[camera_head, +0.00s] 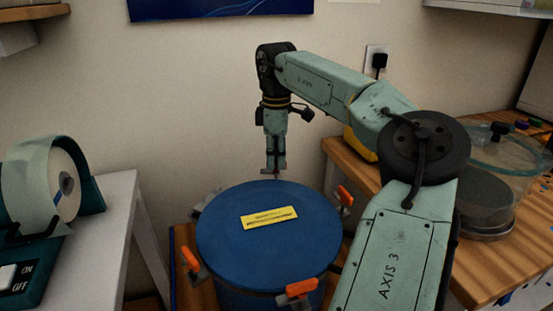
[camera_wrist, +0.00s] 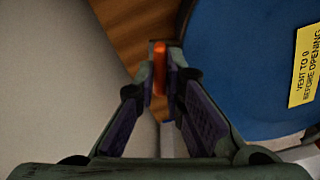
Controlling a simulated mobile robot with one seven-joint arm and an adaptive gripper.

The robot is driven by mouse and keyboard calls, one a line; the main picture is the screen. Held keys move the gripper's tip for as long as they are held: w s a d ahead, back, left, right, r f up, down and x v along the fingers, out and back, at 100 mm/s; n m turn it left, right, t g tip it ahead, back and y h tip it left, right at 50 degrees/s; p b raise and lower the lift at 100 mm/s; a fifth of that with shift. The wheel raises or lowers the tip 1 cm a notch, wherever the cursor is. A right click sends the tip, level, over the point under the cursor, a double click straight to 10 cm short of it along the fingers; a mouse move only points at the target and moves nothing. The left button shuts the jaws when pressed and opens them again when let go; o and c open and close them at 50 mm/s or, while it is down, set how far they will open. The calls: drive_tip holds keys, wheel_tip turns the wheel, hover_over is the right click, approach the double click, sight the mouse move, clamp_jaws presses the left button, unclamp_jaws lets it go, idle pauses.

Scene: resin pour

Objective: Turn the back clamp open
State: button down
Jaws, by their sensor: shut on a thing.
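A blue round lid (camera_head: 270,245) with a yellow label (camera_head: 269,217) tops a drum with orange-handled clamps at its rim. My gripper (camera_head: 274,172) points straight down at the lid's back edge. In the wrist view my gripper (camera_wrist: 159,80) has its fingers on either side of the orange handle of the back clamp (camera_wrist: 160,58), shut on it. The handle stands beside the blue lid's edge there. In the head view the back clamp is mostly hidden by the fingers.
Other clamps sit at the right (camera_head: 344,196), left (camera_head: 191,259) and front (camera_head: 301,288) of the lid. A wooden bench (camera_head: 490,265) with a glass chamber (camera_head: 495,175) stands right. A white table (camera_head: 100,225) with a tape roll (camera_head: 65,185) stands left. The wall is close behind.

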sight(276, 162)
idle(0.5)
drive_tip(key=c, duration=1.7)
unclamp_jaws()
drive_tip(key=shift+r, duration=0.1)
wheel_tip(276, 162, up, 12)
drive_tip(key=shift+f, duration=0.1)
